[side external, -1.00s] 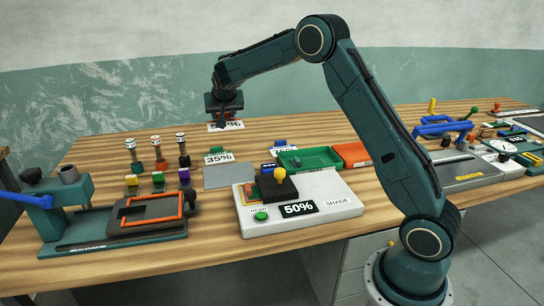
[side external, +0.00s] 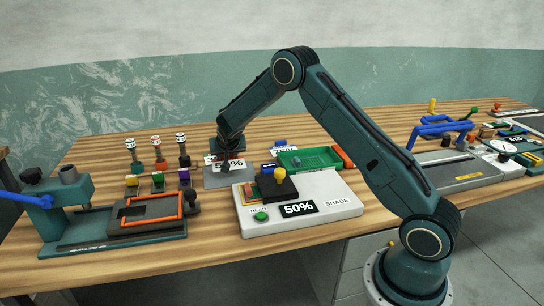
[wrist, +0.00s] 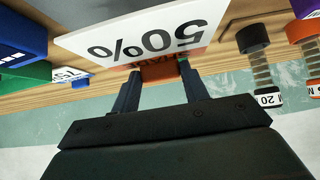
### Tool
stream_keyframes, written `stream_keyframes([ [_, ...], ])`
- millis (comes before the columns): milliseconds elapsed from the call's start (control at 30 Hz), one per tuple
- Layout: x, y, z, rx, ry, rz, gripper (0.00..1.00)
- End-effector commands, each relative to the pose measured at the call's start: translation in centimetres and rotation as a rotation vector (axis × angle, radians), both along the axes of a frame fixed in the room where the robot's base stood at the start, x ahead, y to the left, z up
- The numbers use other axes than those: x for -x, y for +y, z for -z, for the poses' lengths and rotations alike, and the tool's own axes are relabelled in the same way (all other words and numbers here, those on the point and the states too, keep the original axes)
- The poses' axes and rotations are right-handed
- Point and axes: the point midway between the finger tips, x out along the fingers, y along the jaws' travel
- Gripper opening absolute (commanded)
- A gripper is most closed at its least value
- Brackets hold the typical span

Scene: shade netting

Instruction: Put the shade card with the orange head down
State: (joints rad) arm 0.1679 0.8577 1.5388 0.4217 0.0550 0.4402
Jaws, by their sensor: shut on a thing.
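My gripper (wrist: 158,68) is shut on the orange head (wrist: 160,73) of a white shade card (wrist: 140,36) marked 50%. The card's print is upside down in the wrist view. In the side view, my gripper and the card (side external: 236,164) are over the flat grey plate (side external: 214,181), left of the white reader. Whether the card touches the plate cannot be told. The reader (side external: 330,203) shows 50% on its display and has a black block with a yellow knob (side external: 279,175) on top.
Another card with a green head stands behind, mostly hidden by my gripper. Several small coloured-base posts (side external: 158,155) stand left of the plate. A frame with an orange rim (side external: 152,213) lies at the front left. A green tray (side external: 308,158) is to the right.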

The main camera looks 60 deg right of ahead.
Motion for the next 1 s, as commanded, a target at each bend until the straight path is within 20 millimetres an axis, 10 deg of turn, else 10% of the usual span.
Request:
stream_keyframes([
  [1000,0.0,0.0,4.6,0.000,0.001,-0.001,0.23],
])
